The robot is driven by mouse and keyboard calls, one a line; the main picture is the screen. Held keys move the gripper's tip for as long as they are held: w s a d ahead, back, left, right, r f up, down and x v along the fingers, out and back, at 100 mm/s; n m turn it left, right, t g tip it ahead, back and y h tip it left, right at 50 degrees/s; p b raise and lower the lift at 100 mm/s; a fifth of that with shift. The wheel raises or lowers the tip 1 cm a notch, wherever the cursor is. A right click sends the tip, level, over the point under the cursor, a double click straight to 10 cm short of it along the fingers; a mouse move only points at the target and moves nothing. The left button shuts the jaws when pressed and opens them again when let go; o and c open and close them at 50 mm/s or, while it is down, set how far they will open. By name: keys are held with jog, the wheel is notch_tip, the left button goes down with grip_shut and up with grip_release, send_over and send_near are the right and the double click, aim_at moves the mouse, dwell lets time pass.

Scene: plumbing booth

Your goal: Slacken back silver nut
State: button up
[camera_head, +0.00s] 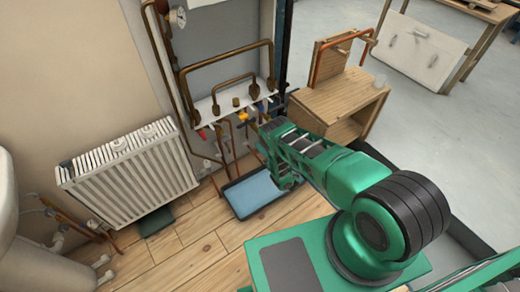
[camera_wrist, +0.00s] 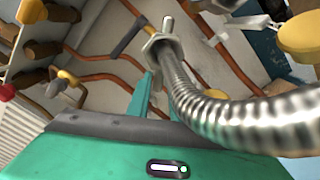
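A silver hex nut (camera_wrist: 158,43) shows at the upper middle of the wrist view, with a thin metal tube end rising from it. A silver braided hose (camera_wrist: 200,98) runs from the nut down to the right edge, close to the camera. My gripper (camera_wrist: 150,78) shows as narrow green finger parts below the nut, partly behind the hose. The fingertips look apart from the nut, but the depth is unclear. In the head view, my arm reaches the pipework, and the gripper tips and nut are too small or hidden to tell.
A yellow knob (camera_wrist: 300,36) is at upper right in the wrist view. A blue tray (camera_head: 252,194) lies on the floor below. A radiator (camera_head: 130,168) stands left and a wooden cabinet (camera_head: 338,100) right.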

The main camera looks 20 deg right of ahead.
jog(key=v, duration=1)
jog(key=shift+s+d, duration=0.15)
jog(key=shift+s, duration=0.2)
